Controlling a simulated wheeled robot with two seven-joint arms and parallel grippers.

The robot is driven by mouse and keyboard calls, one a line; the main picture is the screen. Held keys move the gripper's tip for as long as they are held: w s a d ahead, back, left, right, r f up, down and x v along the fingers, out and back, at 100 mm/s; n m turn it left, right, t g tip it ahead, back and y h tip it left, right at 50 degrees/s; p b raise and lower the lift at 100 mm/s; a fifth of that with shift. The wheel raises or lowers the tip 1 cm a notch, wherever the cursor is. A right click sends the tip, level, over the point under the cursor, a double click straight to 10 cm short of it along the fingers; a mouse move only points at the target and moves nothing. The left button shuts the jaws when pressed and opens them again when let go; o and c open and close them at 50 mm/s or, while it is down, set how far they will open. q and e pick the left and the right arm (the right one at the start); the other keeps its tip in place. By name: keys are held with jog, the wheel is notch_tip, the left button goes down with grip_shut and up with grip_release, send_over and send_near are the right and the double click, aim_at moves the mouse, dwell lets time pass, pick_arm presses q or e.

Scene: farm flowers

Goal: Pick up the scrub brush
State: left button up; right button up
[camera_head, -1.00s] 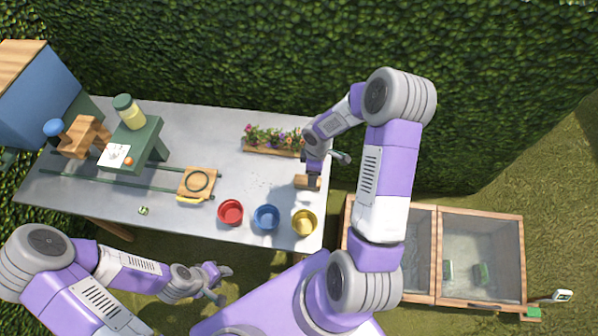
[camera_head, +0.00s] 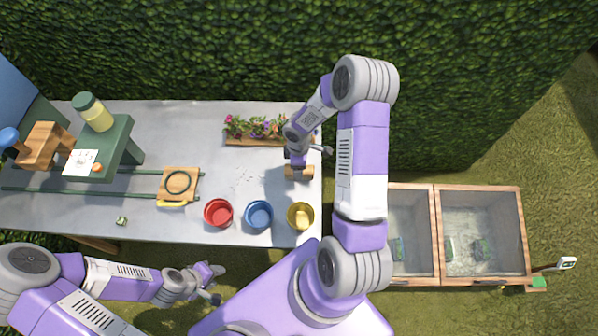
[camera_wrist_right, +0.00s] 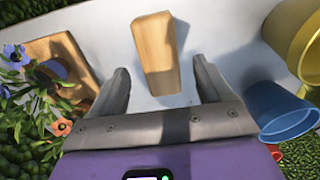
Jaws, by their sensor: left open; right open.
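The scrub brush, seen as a wooden block (camera_head: 299,173), lies on the grey table near its right end. In the right wrist view the block (camera_wrist_right: 157,48) stands out ahead, with its near end between the fingers. My right gripper (camera_wrist_right: 160,66) is open, with a finger on each side of the block and gaps showing. In the head view my right gripper (camera_head: 297,160) is just above the block and partly covers it. My left gripper (camera_head: 216,284) is open and empty, in front of the table's near edge.
Red (camera_head: 218,212), blue (camera_head: 259,214) and yellow (camera_head: 300,216) buckets stand along the near edge. A flower planter (camera_head: 262,133) is behind the block. A wooden board (camera_head: 180,184) lies to the left. A planting box (camera_head: 480,188) stands right of the table, and a hedge behind.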

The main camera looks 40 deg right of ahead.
notch_tip(320, 180, down, 4)
jog(key=shift+s+d+r, duration=0.1)
jog(key=shift+r, duration=0.05)
jog(key=c, duration=1.1)
notch_tip(320, 180, up, 10)
jog(key=shift+r+p, duration=0.1)
jog(key=shift+p, duration=0.45)
